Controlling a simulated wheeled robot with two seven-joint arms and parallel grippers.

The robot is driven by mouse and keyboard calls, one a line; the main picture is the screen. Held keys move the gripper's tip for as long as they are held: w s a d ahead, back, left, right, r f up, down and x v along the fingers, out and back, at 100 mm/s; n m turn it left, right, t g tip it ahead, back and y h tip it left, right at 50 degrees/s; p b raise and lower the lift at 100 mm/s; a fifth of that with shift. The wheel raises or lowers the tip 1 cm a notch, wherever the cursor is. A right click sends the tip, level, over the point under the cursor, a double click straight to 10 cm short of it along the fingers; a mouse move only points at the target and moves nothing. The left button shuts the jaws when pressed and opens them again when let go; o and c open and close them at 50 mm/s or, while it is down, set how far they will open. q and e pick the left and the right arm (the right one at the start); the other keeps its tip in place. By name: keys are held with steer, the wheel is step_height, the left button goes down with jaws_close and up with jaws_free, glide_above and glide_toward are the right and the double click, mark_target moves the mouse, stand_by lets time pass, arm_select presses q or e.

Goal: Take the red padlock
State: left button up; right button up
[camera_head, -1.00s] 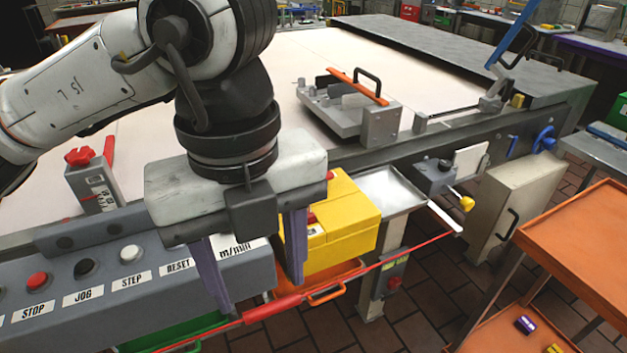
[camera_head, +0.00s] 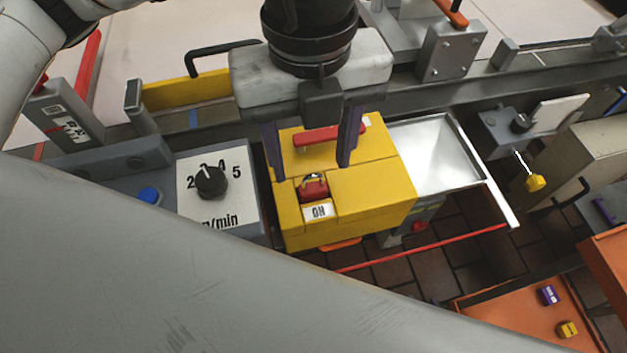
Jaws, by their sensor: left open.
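The red padlock (camera_head: 314,190) sits in a recess on the front of a yellow box (camera_head: 372,188), above a small white label (camera_head: 318,212). Its metal shackle shows at its top. My left gripper (camera_head: 311,172) is open, with its two purple-grey fingers pointing down over the box. The fingertips are on either side in the picture, a little above the padlock; I cannot tell how far apart in depth they are. Nothing is between the fingers except the view of the box and its red handle (camera_head: 330,134). My right gripper is out of view.
A metal tray (camera_head: 435,150) is right of the box. A control panel with a dial (camera_head: 211,182) is to its left. Purple (camera_head: 548,295) and yellow (camera_head: 568,329) padlocks lie on an orange shelf. A grey surface covers the lower left.

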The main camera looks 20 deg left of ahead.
mark_target(313, 174)
arm_select(q)
step_height(313, 174, down, 4)
steer(key=shift+s+d+f, duration=0.15)
steer(key=shift+f, duration=0.05)
steer(key=shift+c, duration=0.4)
steer(key=c, duration=1.1)
steer(key=shift+r, duration=0.1)
